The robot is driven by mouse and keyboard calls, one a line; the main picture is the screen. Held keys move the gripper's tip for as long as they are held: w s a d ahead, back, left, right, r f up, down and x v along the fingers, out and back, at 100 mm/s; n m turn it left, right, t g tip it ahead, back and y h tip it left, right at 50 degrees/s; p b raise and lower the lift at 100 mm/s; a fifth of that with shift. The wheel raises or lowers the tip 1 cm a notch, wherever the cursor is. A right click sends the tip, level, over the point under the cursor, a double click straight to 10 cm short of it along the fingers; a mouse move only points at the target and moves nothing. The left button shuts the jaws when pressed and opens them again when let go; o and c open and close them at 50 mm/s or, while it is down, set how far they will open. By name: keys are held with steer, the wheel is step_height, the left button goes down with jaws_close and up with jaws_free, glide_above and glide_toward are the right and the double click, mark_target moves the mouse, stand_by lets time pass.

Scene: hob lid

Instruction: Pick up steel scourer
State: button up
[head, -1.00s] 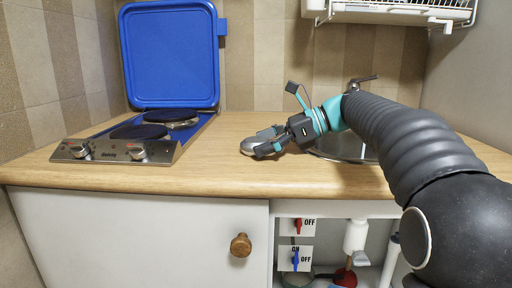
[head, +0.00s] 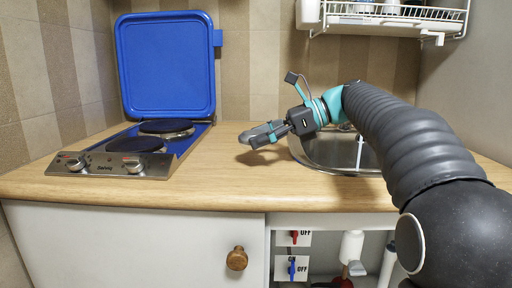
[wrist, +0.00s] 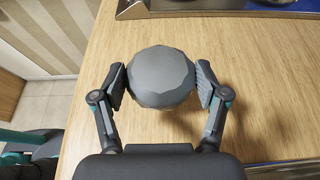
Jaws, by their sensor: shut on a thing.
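The steel scourer is a grey, rounded, faceted lump (wrist: 161,78), seen between the two fingers in the wrist view. My gripper (wrist: 160,84) is shut on it, with one finger pad against each side. In the head view my gripper (head: 268,135) is above the wooden counter (head: 225,165), left of the sink. The scourer is mostly hidden behind the fingers there. A shadow on the counter lies apart below the gripper, so the scourer is held a little above the surface.
The two-plate hob (head: 125,158) stands on the left of the counter, its blue lid (head: 167,65) raised against the wall. The round sink (head: 335,152) is right of my gripper. A white dish rack (head: 390,20) hangs above right. The counter between hob and gripper is clear.

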steer(key=s+d+r+p, duration=0.1)
steer(key=s+d+r, duration=0.15)
steer(key=d, duration=0.25)
steer(key=s+d+r+p, duration=0.1)
steer(key=d+r, duration=0.3)
steer(key=d, duration=0.1)
steer(key=d+f+m+t+b, duration=0.1)
steer(key=d, duration=0.2)
steer(key=d+f+m+t+b, duration=0.1)
steer(key=d+f+t, duration=0.1)
steer(key=d, duration=0.1)
steer(key=s+d+f+m+t+b, duration=0.1)
steer(key=d+m+b, duration=0.1)
steer(key=d, duration=0.1)
steer(key=shift+s+d+f+t+h, duration=0.1)
steer(key=shift+d+f+t+h, duration=0.05)
steer(key=shift+t+h, duration=0.2)
steer(key=w+d+f+m+t+h, duration=0.3)
steer(key=w+d+f+m+t, duration=0.2)
steer(key=d, duration=0.2)
steer(key=w+d+f+p, duration=0.1)
steer(key=w+p, duration=0.1)
steer(key=w, duration=0.5)
steer(key=w+d+f+p, duration=0.1)
steer(key=w+p, duration=0.1)
steer(key=w, duration=0.4)
steer(key=shift+w+d+f, duration=0.15)
steer(key=shift+w+d, duration=0.2)
steer(key=shift+d, duration=0.05)
steer(key=shift+h, duration=0.25)
